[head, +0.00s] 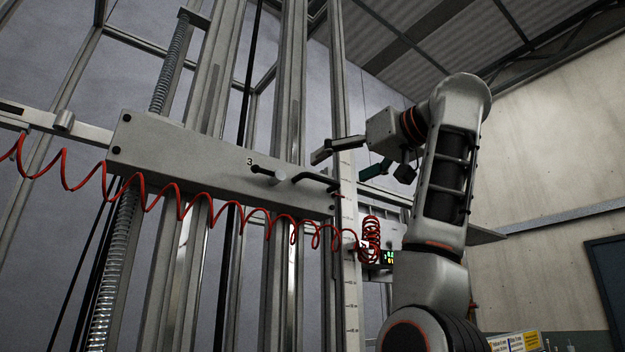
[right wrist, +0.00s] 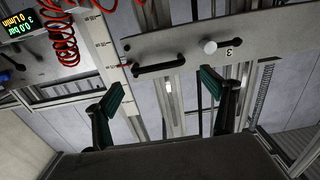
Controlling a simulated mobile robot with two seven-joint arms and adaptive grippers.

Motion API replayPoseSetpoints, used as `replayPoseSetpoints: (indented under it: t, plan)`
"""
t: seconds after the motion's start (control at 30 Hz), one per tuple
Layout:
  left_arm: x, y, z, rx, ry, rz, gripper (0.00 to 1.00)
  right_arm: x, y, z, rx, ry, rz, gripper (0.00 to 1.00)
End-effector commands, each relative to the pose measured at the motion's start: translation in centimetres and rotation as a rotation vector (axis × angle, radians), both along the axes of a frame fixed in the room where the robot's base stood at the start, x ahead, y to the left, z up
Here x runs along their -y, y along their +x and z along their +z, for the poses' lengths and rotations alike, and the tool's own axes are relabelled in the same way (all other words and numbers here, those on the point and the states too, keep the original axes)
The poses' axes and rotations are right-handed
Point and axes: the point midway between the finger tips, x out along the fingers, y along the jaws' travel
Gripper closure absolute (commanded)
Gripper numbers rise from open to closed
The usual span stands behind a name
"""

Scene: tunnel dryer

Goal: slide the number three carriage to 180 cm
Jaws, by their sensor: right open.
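The number three carriage (head: 205,165) is a long grey bar marked "3", lying across the vertical rails and tilted in the head view. It carries a black bar handle (head: 315,180) at its right end and a round grey knob with a black lever (head: 275,178). A pale vertical scale (head: 350,280) stands at its right end; its figures are too small to read. My right gripper (head: 352,160) is open and empty, above and right of the handle. In the right wrist view, the handle (right wrist: 160,68) appears beyond and between the green-tipped fingers (right wrist: 163,92), apart from them.
A coiled red hose (head: 180,205) hangs along the carriage and ends near a lit display (head: 389,257). Spring-like coils (head: 112,265) run above and below the carriage at left. Metal rails (head: 285,90) stand behind it. A wall (head: 560,150) is at right.

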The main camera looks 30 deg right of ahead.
Motion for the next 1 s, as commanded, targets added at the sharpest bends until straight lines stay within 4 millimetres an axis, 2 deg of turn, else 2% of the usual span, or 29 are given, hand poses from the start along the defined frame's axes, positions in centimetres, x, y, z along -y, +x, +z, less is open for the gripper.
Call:
replayPoseSetpoints:
  t: [0.5,0.87,0.9,1.0]
  plan:
    - [0.3,0.3,3.4,0.011,-0.006,0.002,0.6,-0.3,6.8,0.1,-0.002,0.002,-0.003,0.16]
    - [0.2,0.5,3.7,0.016,-0.004,0.001,0.6,-0.4,7.6,-0.1,-0.001,0.002,-0.003,0.16]
    - [0.2,0.5,3.7,0.016,-0.004,0.001,0.6,-0.4,7.6,-0.1,-0.001,0.002,-0.003,0.19]
    - [0.2,0.6,3.7,0.016,-0.004,0.002,0.6,-0.4,7.6,-0.1,-0.001,0.002,-0.003,0.45]
